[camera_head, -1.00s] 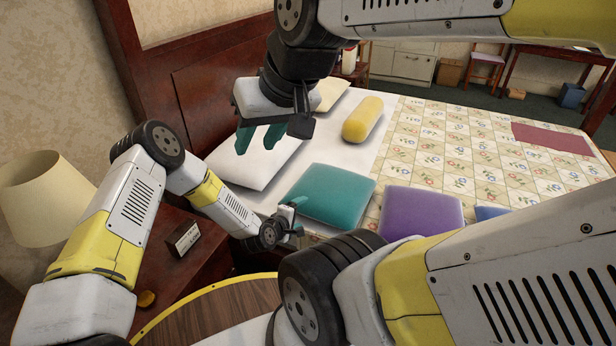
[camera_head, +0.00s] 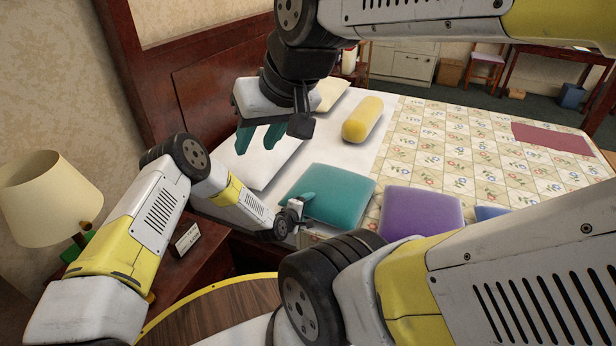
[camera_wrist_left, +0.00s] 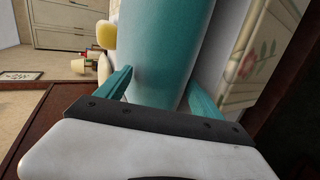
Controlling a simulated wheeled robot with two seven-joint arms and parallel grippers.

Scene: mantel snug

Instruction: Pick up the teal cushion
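The teal cushion (camera_head: 338,197) lies on the near edge of the bed. My left gripper (camera_head: 300,205) is at the cushion's near left corner, with one finger over its top. In the left wrist view the cushion (camera_wrist_left: 165,45) reaches in between the two spread teal fingers of the left gripper (camera_wrist_left: 160,95). A narrow gap shows beside the right finger, so the fingers are not closed on it. My right gripper (camera_head: 262,138) hangs above the white pillow with its fingers apart and empty.
A purple cushion (camera_head: 420,212) lies right of the teal one, and a yellow bolster (camera_head: 362,119) lies behind. A white pillow (camera_head: 250,165) is to the left. A bedside table (camera_head: 200,258) with a lamp (camera_head: 48,200) stands at the left, close to my left arm.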

